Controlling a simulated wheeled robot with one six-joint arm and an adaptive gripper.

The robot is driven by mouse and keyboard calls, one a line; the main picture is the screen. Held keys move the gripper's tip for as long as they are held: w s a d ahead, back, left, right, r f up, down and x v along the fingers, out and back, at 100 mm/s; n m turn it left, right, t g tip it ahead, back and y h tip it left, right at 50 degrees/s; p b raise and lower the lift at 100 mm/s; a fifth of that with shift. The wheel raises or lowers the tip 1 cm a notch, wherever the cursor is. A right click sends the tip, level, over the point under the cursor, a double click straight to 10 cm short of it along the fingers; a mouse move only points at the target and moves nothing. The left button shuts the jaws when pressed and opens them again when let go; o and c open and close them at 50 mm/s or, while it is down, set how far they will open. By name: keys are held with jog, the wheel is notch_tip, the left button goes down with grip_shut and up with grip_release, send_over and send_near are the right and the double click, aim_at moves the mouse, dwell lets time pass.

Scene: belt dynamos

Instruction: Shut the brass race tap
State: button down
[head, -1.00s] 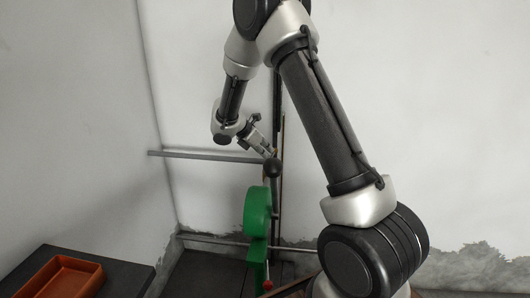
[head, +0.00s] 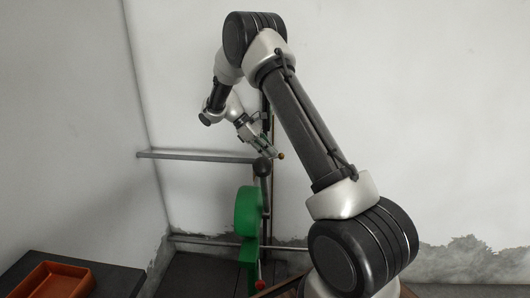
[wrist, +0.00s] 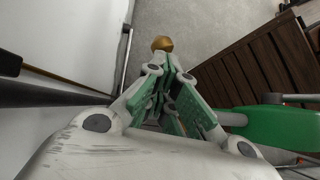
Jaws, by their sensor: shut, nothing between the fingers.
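A small brass-coloured knob (head: 281,156) shows at the right of my gripper tips in the head view. It also shows in the wrist view (wrist: 162,43), just beyond the fingertips. It looks like the end of the brass tap's handle; the tap body is not clearly visible. My gripper (head: 274,153) is shut and empty, pointing down and right, with its tips very close to the knob. In the wrist view my gripper (wrist: 165,62) shows green-padded fingers drawn together. I cannot tell whether they touch the knob.
A black ball (head: 263,167) sits just below my gripper. A green wheel-like part (head: 248,209) stands under it, with a red knob (head: 262,284) lower down. A grey rail (head: 195,155) runs left. An orange tray (head: 58,281) lies on a dark table at lower left.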

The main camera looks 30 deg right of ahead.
jog(key=shift+s+d+m+g+y, duration=0.1)
jog(key=shift+s+m+g+y, duration=0.4)
jog(key=shift+m, duration=0.45)
jog(key=shift+s+d+m+g+y, duration=0.1)
jog(key=shift+s+m+g+y, duration=0.35)
jog(key=shift+m, duration=0.45)
jog(key=shift+s+m+g+y, duration=0.25)
jog(key=shift+s+m+y, duration=0.15)
jog(key=shift+m+y, duration=0.4)
jog(key=shift+s+m, duration=0.1)
jog(key=shift+m, duration=0.15)
jog(key=shift+a, duration=0.1)
